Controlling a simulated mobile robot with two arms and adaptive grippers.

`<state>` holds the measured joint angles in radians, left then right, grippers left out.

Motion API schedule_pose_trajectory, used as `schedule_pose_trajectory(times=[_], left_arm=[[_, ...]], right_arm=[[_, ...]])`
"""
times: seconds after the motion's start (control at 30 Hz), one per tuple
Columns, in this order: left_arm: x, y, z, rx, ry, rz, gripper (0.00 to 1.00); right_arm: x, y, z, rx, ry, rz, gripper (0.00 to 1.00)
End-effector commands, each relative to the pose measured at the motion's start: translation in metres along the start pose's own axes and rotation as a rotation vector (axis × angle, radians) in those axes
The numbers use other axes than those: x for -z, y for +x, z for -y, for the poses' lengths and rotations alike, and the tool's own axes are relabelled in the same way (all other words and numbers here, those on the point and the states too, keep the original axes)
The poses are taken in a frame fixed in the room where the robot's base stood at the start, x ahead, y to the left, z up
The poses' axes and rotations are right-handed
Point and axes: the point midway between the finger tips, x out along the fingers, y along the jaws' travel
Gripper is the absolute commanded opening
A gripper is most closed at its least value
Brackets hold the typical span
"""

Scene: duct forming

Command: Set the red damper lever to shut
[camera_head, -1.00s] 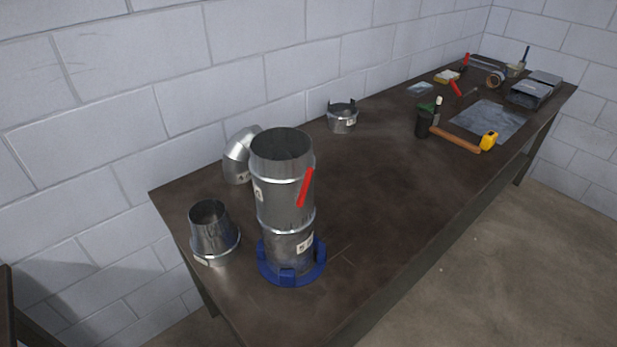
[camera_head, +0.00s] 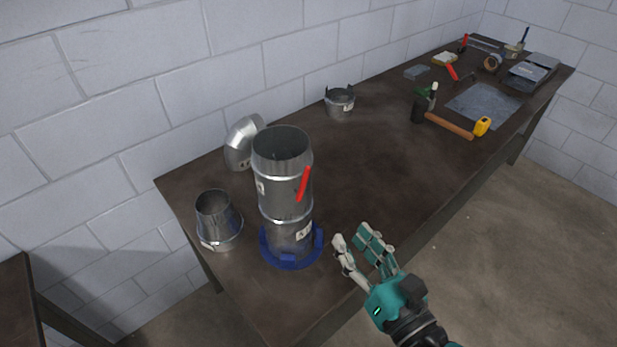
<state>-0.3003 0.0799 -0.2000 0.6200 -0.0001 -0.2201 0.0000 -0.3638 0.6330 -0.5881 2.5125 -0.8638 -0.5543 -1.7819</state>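The red damper lever (camera_head: 303,184) is on the right-facing side of an upright metal duct (camera_head: 284,213). It stands steeply, its top leaning a little right. The duct stands in a blue ring base (camera_head: 291,256) on the dark table. My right gripper (camera_head: 353,234) is at the table's front edge, right of the blue base and lower in the picture than the lever. Its fingers are apart with nothing between them, and it does not touch the duct. My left gripper is not in view.
A tapered metal piece (camera_head: 218,222) and a metal elbow (camera_head: 241,143) stand left of and behind the duct. A short collar (camera_head: 340,103) is farther back. A hammer (camera_head: 449,126), yellow tape measure (camera_head: 482,127) and metal sheet (camera_head: 484,104) lie far right. The table right of the duct is clear.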

Motion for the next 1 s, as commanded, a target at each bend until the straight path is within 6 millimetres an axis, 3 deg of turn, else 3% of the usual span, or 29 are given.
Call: schedule_pose_trajectory(times=[0.37,0.63,0.77,0.8,1.0], left_arm=[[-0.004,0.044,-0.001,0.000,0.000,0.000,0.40],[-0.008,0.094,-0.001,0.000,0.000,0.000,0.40],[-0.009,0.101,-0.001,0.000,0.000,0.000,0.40],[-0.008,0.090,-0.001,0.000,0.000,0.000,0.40],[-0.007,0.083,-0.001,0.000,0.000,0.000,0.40]], right_arm=[[0.005,0.051,0.001,-0.005,0.000,0.004,0.33],[0.008,0.082,0.001,-0.006,0.000,0.003,0.33],[0.004,0.113,0.000,-0.003,0.003,0.002,0.33],[-0.001,0.120,-0.001,-0.001,0.003,-0.004,0.33],[0.000,0.152,-0.001,0.000,0.003,-0.005,0.33]])
